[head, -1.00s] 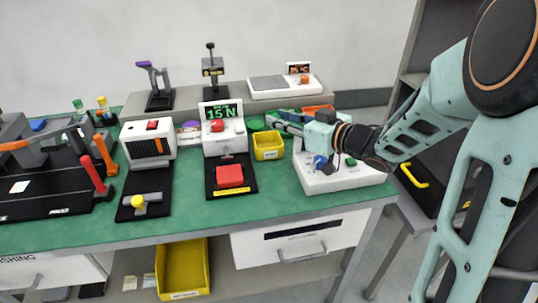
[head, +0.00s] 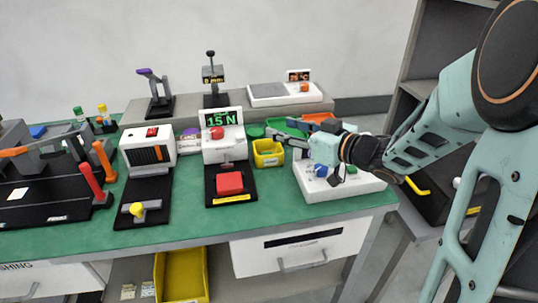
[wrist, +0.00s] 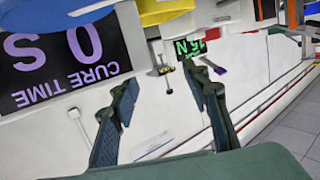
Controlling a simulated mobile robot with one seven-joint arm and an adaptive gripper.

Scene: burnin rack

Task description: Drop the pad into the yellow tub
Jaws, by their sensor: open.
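The yellow tub (head: 268,160) stands on the green bench, right of the white unit with the 15 N display. Its inside is too small to make out. My gripper (head: 278,138) is just right of the tub, its fingers pointing left near the tub's rear right rim. The wrist view shows its two fingers (wrist: 165,105) apart, with nothing visible between them. I cannot make out the pad with certainty in either view.
A white control box (head: 340,186) with a blue knob stands below my gripper. The 15 N unit (head: 222,148) and a red block (head: 230,183) are left of the tub. A green tray (head: 290,125) and an orange bin (head: 318,119) lie behind. Bare bench (head: 270,205) lies in front.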

